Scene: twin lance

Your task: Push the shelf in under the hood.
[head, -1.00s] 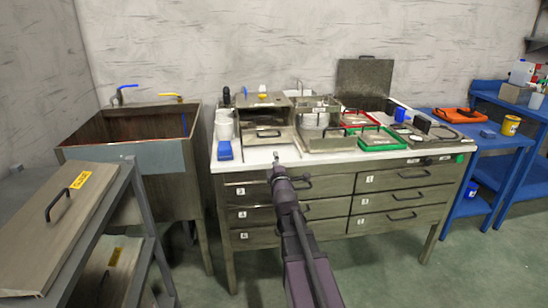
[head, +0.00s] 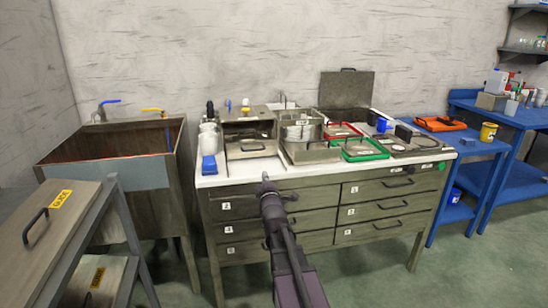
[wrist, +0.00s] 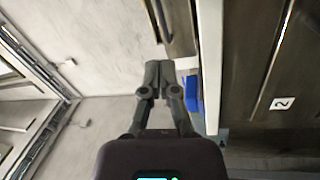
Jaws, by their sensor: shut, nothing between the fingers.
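The hood (head: 247,114) is a grey-brown metal box at the left of the white-topped bench, open at the front. The shelf (head: 250,154) is a low metal piece with a dark handle, at the hood's front opening; it appears to stick out forward. I cannot tell how far. My gripper (head: 266,180) is shut and empty, in front of the bench edge, below and slightly right of the shelf in the picture. In the wrist view my gripper (wrist: 160,68) shows shut fingertips beside the white bench edge, apparently touching nothing.
A blue box (head: 209,168) stands on the bench left of the shelf. A metal tray (head: 312,153) and a green-rimmed tray (head: 364,150) stand to the right. Numbered drawers (head: 263,205) with protruding handles fill the bench front. A sink (head: 120,150) stands at left.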

